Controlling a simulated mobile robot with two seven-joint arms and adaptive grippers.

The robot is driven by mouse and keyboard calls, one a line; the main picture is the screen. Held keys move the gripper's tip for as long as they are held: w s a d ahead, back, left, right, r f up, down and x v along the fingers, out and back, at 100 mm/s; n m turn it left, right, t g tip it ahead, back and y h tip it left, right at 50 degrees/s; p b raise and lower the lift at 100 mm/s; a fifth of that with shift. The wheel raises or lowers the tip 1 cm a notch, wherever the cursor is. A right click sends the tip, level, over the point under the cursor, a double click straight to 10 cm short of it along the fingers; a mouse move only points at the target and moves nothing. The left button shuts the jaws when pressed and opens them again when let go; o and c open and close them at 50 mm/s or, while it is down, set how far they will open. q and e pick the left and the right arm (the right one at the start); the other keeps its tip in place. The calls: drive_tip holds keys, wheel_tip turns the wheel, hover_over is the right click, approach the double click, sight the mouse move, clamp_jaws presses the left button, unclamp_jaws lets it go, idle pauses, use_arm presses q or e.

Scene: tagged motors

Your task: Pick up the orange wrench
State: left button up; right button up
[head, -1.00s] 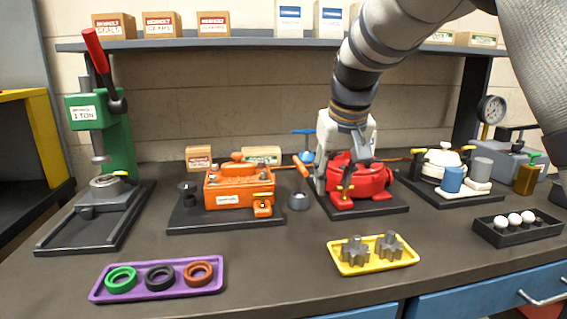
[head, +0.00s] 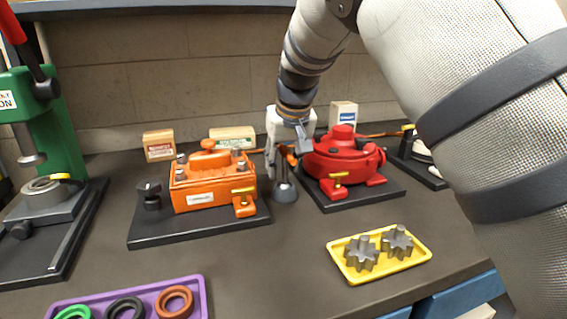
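An orange wrench-like handle (head: 290,154) shows in the head view, partly hidden by my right gripper. It stands at the grey conical stand (head: 285,190), between the orange motor and the red motor. My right gripper (head: 288,149) reaches down from above at this handle, its grey fingers on either side of it. Whether the fingers touch or grip the handle cannot be told. My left gripper is not in view.
The orange motor (head: 202,192) is left of the stand and the red motor (head: 343,160) is right of it, close by. A yellow tray (head: 345,274) with grey gears is in front. A purple tray (head: 203,296) with rings is at the lower left. A green press (head: 50,140) stands far left.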

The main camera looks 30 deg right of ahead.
drive_tip(key=shift+w+f, duration=0.25)
drive_tip(key=shift+f, duration=0.35)
drive_tip(key=shift+r, duration=0.15)
drive_tip(key=shift+c, duration=0.6)
clamp_jaws()
drive_tip(key=shift+r, duration=0.1)
